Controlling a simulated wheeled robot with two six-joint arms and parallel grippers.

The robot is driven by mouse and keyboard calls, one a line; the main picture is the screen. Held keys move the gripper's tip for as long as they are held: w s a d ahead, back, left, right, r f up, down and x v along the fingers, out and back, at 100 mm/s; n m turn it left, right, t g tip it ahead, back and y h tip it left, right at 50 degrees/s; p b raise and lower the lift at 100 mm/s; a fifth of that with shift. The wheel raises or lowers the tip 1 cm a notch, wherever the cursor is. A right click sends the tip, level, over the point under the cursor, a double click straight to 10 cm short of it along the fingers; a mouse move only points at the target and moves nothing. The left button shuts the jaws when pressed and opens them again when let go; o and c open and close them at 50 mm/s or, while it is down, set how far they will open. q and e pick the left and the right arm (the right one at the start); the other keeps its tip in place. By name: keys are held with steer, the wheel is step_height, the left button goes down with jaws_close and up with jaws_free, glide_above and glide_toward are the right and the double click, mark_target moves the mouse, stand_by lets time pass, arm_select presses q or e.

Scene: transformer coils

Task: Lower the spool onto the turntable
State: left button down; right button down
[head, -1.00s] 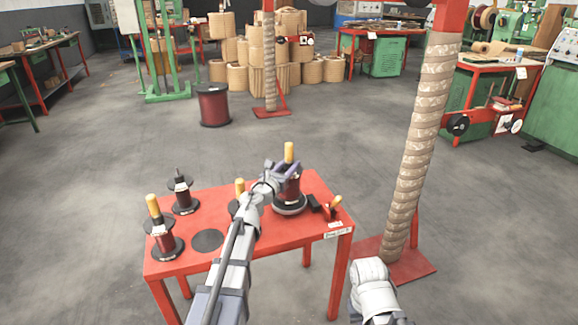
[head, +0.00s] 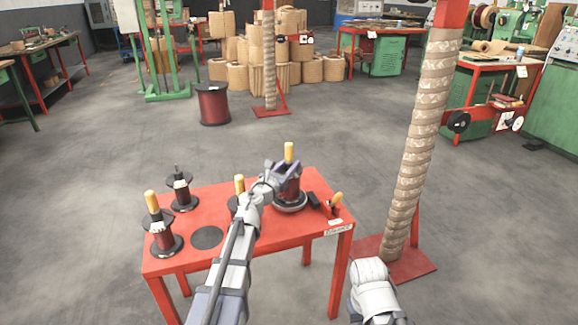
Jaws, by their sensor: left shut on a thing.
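My left gripper (head: 282,172) reaches over the red table from the front and is shut on a dark red spool (head: 290,188) with a yellow post (head: 289,152) standing up from its top. The spool is upright, over the round grey turntable (head: 291,206) at the table's right side. The gripper covers part of the spool, and I cannot tell whether its base touches the turntable. My right arm (head: 370,285) shows at the lower right, but its gripper fingers are not visible.
On the red table (head: 265,232) stand a spool with a yellow top (head: 162,232), a dark spool (head: 181,190) and a yellow-topped one partly behind my arm. A dark round pad (head: 206,238) lies bare. A small yellow-handled tool (head: 336,200) is at right. A wrapped column (head: 412,160) stands right of the table.

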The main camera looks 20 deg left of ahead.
arm_select(q)
steer(key=shift+c, duration=2.1)
jaws_free()
steer(key=s+a, duration=0.1)
steer(key=s, duration=0.6)
steer(key=shift+s+a, duration=0.25)
steer(key=shift+s, duration=0.1)
